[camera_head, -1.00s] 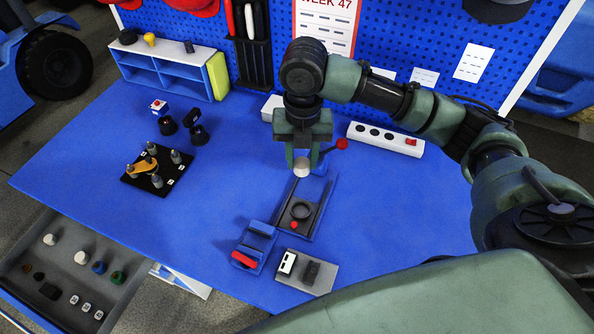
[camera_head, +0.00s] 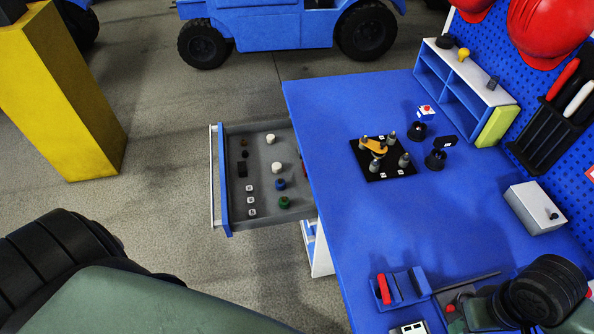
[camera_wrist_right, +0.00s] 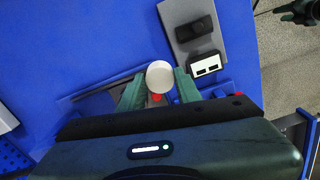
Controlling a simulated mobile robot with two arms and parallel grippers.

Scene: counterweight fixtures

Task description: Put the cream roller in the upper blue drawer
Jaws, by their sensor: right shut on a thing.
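In the wrist view the cream roller (camera_wrist_right: 160,75), a pale short cylinder, sits between the fingertips of my right gripper (camera_wrist_right: 159,88), which is shut on it. Behind the roller lies the blue bench top. In the head view my right arm shows at the lower right, with its fingertips and the roller hidden or out of frame. The upper blue drawer (camera_head: 224,190) stands pulled out at the bench's left end, with open grey floor inside. A dark green piece at the wrist view's top right may be my left gripper (camera_wrist_right: 298,13); its jaws are unclear.
The drawer holds two pale cylinders (camera_head: 277,168), a blue piece (camera_head: 280,184), a green piece (camera_head: 285,202), white cubes and dark pieces. A black plate with pegs (camera_head: 382,168) and a red-handled blue fixture (camera_head: 384,290) stand on the bench. A yellow post (camera_head: 65,100) stands left.

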